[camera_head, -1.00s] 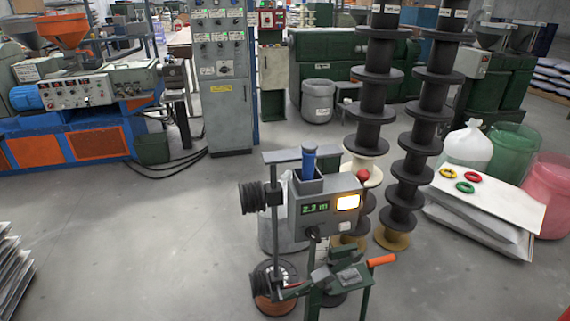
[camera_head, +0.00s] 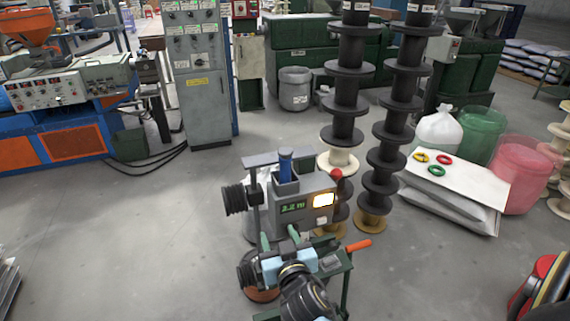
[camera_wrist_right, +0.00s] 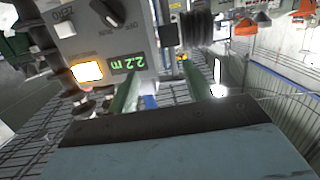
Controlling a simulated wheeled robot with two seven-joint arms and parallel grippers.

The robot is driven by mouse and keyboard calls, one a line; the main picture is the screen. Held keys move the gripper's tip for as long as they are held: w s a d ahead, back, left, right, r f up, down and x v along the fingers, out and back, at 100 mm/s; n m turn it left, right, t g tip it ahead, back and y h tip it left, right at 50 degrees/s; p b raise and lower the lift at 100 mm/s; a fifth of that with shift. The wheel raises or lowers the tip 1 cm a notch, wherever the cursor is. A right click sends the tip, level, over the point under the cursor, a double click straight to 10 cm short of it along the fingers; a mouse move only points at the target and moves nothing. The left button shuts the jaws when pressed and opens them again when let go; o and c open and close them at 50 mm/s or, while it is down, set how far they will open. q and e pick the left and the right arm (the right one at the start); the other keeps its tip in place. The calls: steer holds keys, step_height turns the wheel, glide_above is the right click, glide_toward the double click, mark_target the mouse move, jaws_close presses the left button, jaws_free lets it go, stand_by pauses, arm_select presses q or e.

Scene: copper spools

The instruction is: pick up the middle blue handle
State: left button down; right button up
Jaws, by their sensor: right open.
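A blue upright handle (camera_head: 285,163) stands in the top of a grey measuring machine (camera_head: 306,192) with a lit green display and a bright yellow-white panel. My right gripper (camera_head: 279,237) is in front of and below the machine's box, its two green fingers spread and pointing at it. In the right wrist view the open fingers (camera_wrist_right: 162,88) reach toward the machine's face (camera_wrist_right: 105,40), beside its display. A small blue patch (camera_wrist_right: 150,102) shows between the fingers; I cannot tell what it is. My left gripper is not in view.
A green stand with an orange grip (camera_head: 358,245) is right of my right gripper. A black ribbed spool (camera_head: 235,198) juts out left of the machine. Tall stacks of black spools (camera_head: 347,100) stand behind it.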

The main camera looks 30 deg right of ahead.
steer(key=m+t+h, duration=0.1)
steer(key=h, duration=0.1)
glide_toward(286, 172)
steer(key=x, duration=0.1)
steer(key=p+x, duration=0.1)
steer(key=x, duration=0.3)
steer(key=shift+w+a+f+p, duration=0.2)
steer(key=shift+w+f+p, duration=0.1)
steer(key=shift+w+p, duration=0.1)
steer(key=x, duration=0.1)
steer(key=p+x, duration=0.1)
steer(key=x, duration=0.3)
steer(key=shift+d+r, duration=0.35)
steer(key=shift+d, duration=0.05)
steer(key=shift+w+d+f, duration=0.1)
steer(key=shift+w, duration=0.25)
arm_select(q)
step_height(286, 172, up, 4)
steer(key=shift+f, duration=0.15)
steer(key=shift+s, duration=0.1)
arm_select(e)
jaws_close()
